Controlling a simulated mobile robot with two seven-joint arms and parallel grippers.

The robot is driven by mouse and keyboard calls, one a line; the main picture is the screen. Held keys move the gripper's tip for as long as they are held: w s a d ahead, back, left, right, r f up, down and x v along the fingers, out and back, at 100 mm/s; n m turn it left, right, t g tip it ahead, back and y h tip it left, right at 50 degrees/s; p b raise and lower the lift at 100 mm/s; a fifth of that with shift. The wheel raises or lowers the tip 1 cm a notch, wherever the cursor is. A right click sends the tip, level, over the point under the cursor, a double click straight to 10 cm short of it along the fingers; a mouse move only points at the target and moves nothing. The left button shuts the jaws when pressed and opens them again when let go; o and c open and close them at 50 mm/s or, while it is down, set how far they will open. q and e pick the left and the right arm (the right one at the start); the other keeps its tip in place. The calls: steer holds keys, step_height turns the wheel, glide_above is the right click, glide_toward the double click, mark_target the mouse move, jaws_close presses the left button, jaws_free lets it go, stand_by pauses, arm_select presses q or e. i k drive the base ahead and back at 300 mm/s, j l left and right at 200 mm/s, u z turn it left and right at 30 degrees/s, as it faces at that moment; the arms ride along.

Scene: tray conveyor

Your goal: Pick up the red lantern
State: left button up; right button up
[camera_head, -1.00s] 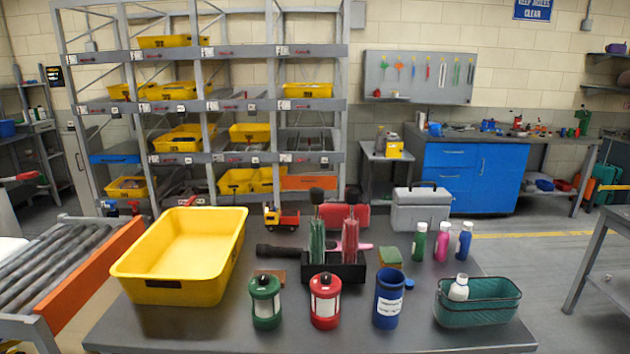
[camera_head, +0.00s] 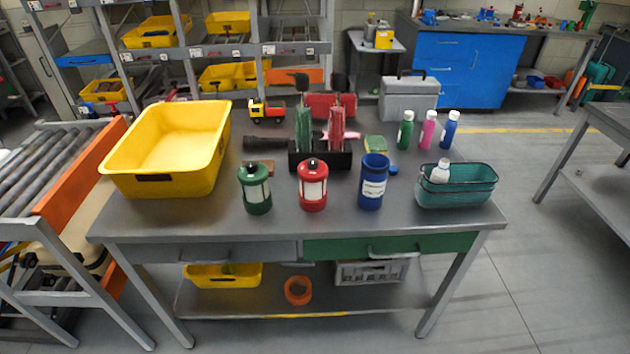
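The red lantern (camera_head: 313,186) stands upright near the front edge of the grey table (camera_head: 270,217), in the middle. It has a red base and top and a pale middle. A green lantern (camera_head: 255,188) of like shape stands to its left. A blue cylinder (camera_head: 373,182) with a white label stands to its right. Neither of my grippers shows in this view.
Behind the red lantern is a black holder (camera_head: 320,158) with tall green and red items. A yellow bin (camera_head: 160,185) fills the table's left side, and a teal basket (camera_head: 457,190) stands at right. A conveyor (camera_head: 40,175) lies left. Floor in front is clear.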

mark_target(312, 192)
steer(key=i+l+u, duration=0.15)
steer(key=l+u, duration=0.15)
steer(key=l, duration=0.9)
steer(key=l+u, duration=0.35)
steer(key=l, duration=0.9)
